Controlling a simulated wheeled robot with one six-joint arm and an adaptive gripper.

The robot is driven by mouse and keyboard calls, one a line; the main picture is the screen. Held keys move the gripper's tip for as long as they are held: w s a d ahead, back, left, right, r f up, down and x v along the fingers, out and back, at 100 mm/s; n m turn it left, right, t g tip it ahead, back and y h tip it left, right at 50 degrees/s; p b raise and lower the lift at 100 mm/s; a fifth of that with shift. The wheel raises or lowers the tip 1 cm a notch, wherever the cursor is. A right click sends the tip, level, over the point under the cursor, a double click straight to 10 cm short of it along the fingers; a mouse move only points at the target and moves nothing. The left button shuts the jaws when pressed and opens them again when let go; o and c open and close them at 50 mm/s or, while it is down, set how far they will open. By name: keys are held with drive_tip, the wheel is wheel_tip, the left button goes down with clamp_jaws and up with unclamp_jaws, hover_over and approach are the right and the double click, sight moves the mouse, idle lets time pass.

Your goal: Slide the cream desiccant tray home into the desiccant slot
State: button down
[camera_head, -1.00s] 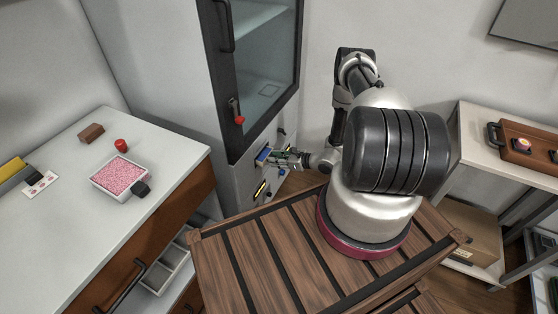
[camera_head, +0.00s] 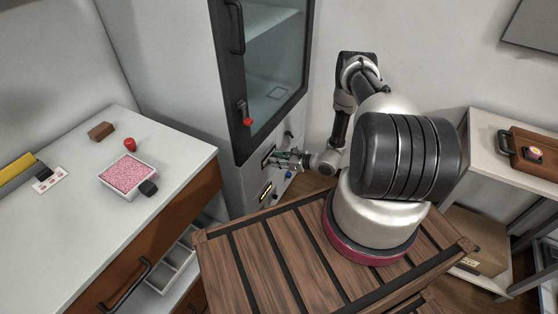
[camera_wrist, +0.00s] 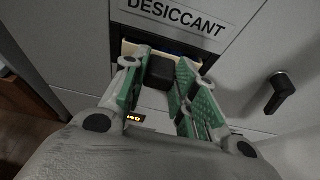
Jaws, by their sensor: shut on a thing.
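The cream desiccant tray (camera_wrist: 132,48) sits in the slot under the DESICCANT label (camera_wrist: 175,13) in the wrist view. A thin strip of blue shows above its cream front, and a black block-shaped handle (camera_wrist: 160,70) stands out from that front. My gripper (camera_wrist: 158,88) is shut on this handle, with a green pad on either side. In the head view my gripper (camera_head: 280,157) is at the slot (camera_head: 267,156) low on the grey cabinet. The tray is mostly hidden there. How deep it sits cannot be told.
A dark knob (camera_wrist: 280,90) stands out right of the slot. Above is a glass door (camera_head: 270,75) with a red-tipped latch. A white tray of pink beads (camera_head: 127,174) stands on the left counter. A slatted wooden top (camera_head: 270,255) lies in front.

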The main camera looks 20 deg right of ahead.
drive_tip(key=c, duration=1.1)
unclamp_jaws()
drive_tip(key=shift+o, duration=0.2)
drive_tip(key=shift+s, duration=0.1)
drive_tip(key=v, duration=1.2)
